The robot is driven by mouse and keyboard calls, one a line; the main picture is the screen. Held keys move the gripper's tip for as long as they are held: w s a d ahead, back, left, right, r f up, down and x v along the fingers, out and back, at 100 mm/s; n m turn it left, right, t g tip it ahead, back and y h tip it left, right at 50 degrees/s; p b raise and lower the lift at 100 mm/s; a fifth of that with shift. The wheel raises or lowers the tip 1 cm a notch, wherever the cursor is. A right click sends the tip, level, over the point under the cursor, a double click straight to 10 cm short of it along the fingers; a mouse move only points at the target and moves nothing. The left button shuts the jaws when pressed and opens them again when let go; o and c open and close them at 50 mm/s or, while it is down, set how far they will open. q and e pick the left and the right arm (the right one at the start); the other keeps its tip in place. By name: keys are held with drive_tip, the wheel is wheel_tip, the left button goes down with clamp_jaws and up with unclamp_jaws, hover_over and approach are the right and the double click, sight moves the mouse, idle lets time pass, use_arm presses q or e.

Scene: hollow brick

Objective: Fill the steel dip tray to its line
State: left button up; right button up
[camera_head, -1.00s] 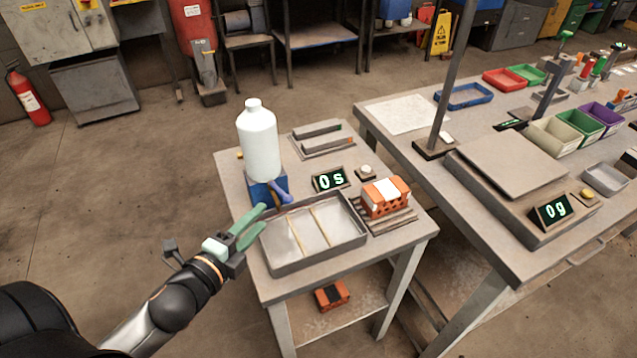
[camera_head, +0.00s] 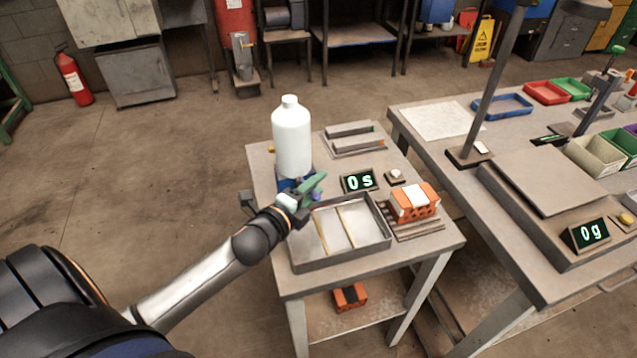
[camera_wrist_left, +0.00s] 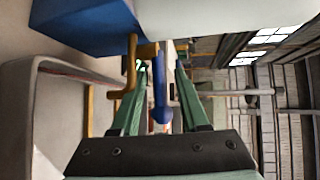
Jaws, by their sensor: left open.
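The steel dip tray (camera_head: 362,222) lies on the small table, a shallow grey tray with two thin tan strips inside; I cannot make out any liquid in it. Its rim shows at the left of the left wrist view (camera_wrist_left: 78,68). A white bottle (camera_head: 292,140) stands upright on a blue stand (camera_wrist_left: 85,25) behind the tray. A brass tap part (camera_wrist_left: 131,65) and a blue-violet spout (camera_wrist_left: 161,105) show below the bottle. My left gripper (camera_head: 312,187) is open at the tap, its green fingers (camera_wrist_left: 160,80) on either side of the spout. Contact is unclear. My right gripper is out of view.
A display (camera_head: 359,181) reading 0 s and an orange hollow brick (camera_head: 413,203) on a slatted rack stand right of the tray. Another brick (camera_head: 349,297) lies on the lower shelf. The bench at right holds a scale (camera_head: 545,185) with display (camera_head: 590,234) reading 0 g.

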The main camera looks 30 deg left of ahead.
use_arm(q)
drive_tip(key=shift+w+f, duration=0.1)
drive_tip(key=shift+w, duration=0.5)
drive_tip(key=shift+c, duration=0.4)
clamp_jaws()
idle(0.7)
